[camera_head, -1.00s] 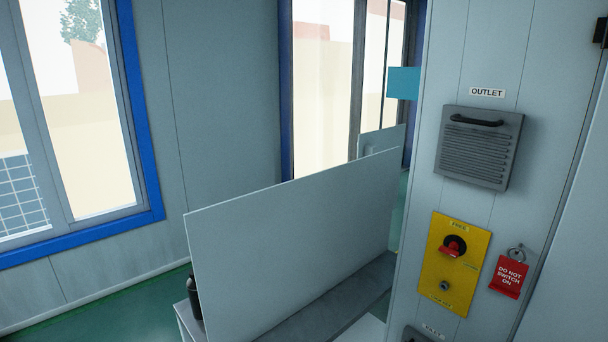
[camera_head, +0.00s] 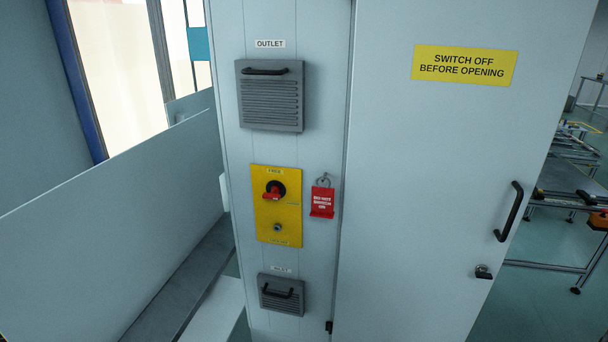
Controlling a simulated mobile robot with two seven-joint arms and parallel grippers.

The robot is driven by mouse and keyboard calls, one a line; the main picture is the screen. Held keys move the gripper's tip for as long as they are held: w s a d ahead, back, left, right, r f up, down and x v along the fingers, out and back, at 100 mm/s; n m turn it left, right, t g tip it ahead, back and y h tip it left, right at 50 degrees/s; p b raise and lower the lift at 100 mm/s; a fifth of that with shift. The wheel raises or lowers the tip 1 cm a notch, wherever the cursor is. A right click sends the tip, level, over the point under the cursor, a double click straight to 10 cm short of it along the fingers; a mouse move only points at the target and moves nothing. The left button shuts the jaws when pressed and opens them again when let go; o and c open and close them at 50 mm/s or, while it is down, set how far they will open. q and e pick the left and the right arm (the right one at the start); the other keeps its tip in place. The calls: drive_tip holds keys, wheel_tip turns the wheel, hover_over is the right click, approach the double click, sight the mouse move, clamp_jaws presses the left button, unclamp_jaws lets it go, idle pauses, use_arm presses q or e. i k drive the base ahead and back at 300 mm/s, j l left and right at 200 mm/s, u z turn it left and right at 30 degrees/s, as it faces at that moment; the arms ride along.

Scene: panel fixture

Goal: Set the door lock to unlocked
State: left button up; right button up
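The cabinet door (camera_head: 425,170) is a pale panel, closed, on the right half of the view. Its door lock (camera_head: 483,272) is a small dark fitting low on the door's right side, below the black handle. The lock is too small to tell its setting. A yellow plate (camera_head: 290,213) left of the door carries a red rotary switch (camera_head: 272,191) with a round dark fitting below it. A red "DO NOT SWITCH ON" tag (camera_head: 322,202) hangs beside the plate. Neither of my grippers shows in the view.
The black door handle (camera_head: 509,212) stands out from the door. A grey outlet grille (camera_head: 271,102) and inlet grille (camera_head: 281,295) have handles. A low partition (camera_head: 110,195) stands at left. A metal-framed table (camera_head: 550,190) stands at far right.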

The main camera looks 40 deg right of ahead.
sight(481, 270)
drive_tip(key=z, duration=1.9)
